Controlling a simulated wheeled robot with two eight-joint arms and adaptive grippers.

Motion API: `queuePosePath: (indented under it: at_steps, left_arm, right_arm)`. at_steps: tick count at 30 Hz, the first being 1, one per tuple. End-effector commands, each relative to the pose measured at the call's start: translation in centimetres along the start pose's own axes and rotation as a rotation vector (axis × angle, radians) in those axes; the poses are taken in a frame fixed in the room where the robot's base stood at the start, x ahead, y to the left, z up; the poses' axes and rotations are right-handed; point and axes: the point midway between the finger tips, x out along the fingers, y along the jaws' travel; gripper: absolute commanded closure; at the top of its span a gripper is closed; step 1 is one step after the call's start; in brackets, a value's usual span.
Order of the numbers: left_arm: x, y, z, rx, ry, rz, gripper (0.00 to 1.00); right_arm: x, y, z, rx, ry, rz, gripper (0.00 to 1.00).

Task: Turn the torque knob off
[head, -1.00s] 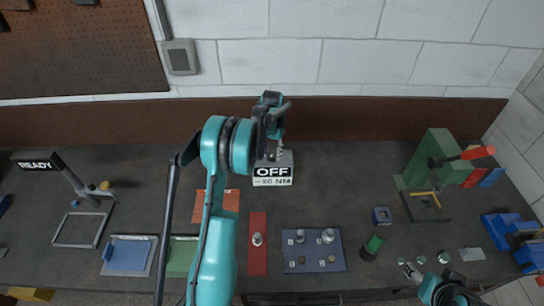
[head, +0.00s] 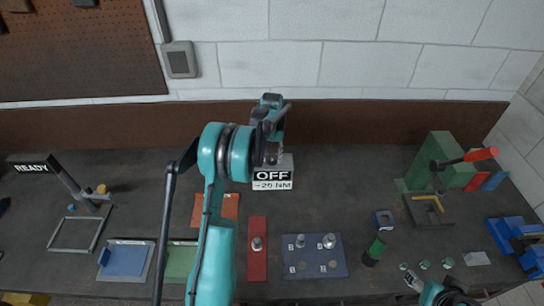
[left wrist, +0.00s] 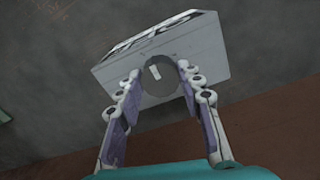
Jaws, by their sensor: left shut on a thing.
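The torque box (head: 272,178) is a light grey block on the bench under my left gripper. Its label reads OFF, with a smaller torque line in NM that is hard to read. The box also shows in the left wrist view (left wrist: 205,45). The torque knob (left wrist: 165,85) is a dark grey disc with a white mark on the box's face. My left gripper (left wrist: 158,72) has one finger on each side of the knob and is shut on it. In the head view, the left gripper (head: 272,150) hides the knob. My right gripper (head: 414,281) is partly in view at the bottom right; its jaws are unclear.
A READY sign stand (head: 70,180) is at the left. A red strip (head: 257,262) and a blue-grey plate with pegs (head: 314,265) lie in front of the box. A green press (head: 432,160) stands at the right.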

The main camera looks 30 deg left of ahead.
Motion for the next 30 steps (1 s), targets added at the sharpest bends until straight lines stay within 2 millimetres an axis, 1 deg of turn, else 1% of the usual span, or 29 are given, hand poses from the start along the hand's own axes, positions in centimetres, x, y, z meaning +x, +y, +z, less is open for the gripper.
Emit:
queuePosePath:
  at_steps: [1,3,11,14,17,27,30]
  left_arm:
    - [-0.1,0.0,-0.1,-0.001,0.001,0.0,0.58]
    - [-0.1,0.0,0.0,-0.001,0.001,0.0,0.42]
    - [0.0,0.0,0.0,0.0,0.001,0.0,0.42]
    - [-0.4,0.0,0.0,0.0,0.001,0.0,0.42]
    - [-1.6,0.0,0.0,0.0,0.001,0.0,0.42]
    - [-8.8,0.0,0.0,0.0,0.001,0.0,0.42]
    - [-10.4,0.0,0.0,0.0,0.001,0.0,0.42]
  right_arm:
    - [0.0,0.0,0.0,0.0,0.0,0.0,0.44]
    - [0.0,0.0,0.0,0.0,0.0,0.0,0.44]
    - [0.0,0.0,0.0,0.0,0.0,0.0,0.44]
    - [0.0,0.0,0.0,0.0,0.0,0.0,0.44]
    - [0.0,0.0,0.0,0.0,0.0,0.0,0.44]
    - [0.0,0.0,0.0,0.0,0.0,0.0,0.44]
    - [0.0,0.0,0.0,0.0,0.0,0.0,0.44]
